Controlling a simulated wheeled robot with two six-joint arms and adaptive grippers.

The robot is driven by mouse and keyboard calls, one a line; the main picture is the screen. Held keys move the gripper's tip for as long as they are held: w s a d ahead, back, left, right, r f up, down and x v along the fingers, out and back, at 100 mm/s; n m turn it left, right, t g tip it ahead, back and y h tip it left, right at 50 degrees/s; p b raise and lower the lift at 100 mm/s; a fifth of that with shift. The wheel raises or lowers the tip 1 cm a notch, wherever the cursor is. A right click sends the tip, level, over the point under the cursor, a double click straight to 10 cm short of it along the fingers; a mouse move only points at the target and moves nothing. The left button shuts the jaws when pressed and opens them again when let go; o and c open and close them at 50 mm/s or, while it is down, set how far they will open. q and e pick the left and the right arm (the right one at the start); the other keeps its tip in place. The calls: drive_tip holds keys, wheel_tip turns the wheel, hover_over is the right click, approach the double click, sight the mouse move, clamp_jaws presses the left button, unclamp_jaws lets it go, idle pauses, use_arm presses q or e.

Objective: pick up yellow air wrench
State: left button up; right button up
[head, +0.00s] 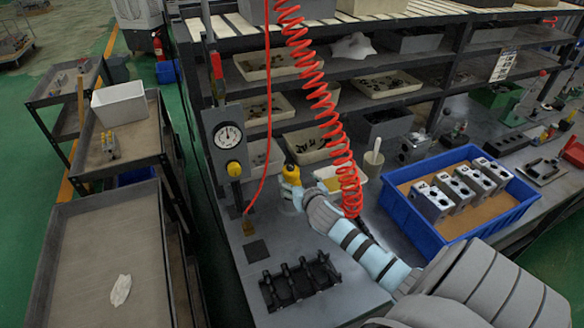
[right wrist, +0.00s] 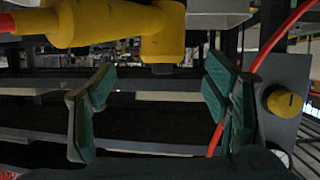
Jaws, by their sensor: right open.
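The yellow air wrench (head: 291,174) hangs above the bench at the end of a red coiled hose (head: 322,95) in the head view. In the right wrist view the yellow wrench (right wrist: 120,25) spans the top left, just beyond the fingertips. My right gripper (right wrist: 160,88) is open, with its two green-padded fingers apart and nothing between them. In the head view the right gripper (head: 290,194) is right at the wrench and partly hidden by my arm. I cannot tell whether they touch. My left gripper is not in view.
A blue tray (head: 412,222) with several metal valve blocks (head: 455,190) is at the right of the bench. A black fixture (head: 300,283) lies in front. A pressure gauge (head: 228,136) stands left, with shelves of bins (head: 275,65) behind. Carts stand further left.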

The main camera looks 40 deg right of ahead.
sight(293, 175)
drive_tip(key=x, duration=0.5)
drive_tip(key=b+x, duration=0.1)
drive_tip(key=x, duration=0.2)
drive_tip(key=shift+w+a+f, duration=0.1)
drive_tip(key=shift+a+f, duration=0.15)
drive_tip(key=shift+f, duration=0.1)
drive_tip(key=shift+r, duration=0.1)
drive_tip(key=c, duration=1.6)
drive_tip(key=shift+r, duration=0.1)
drive_tip(key=shift+c, duration=0.3)
drive_tip(key=shift+r, duration=0.1)
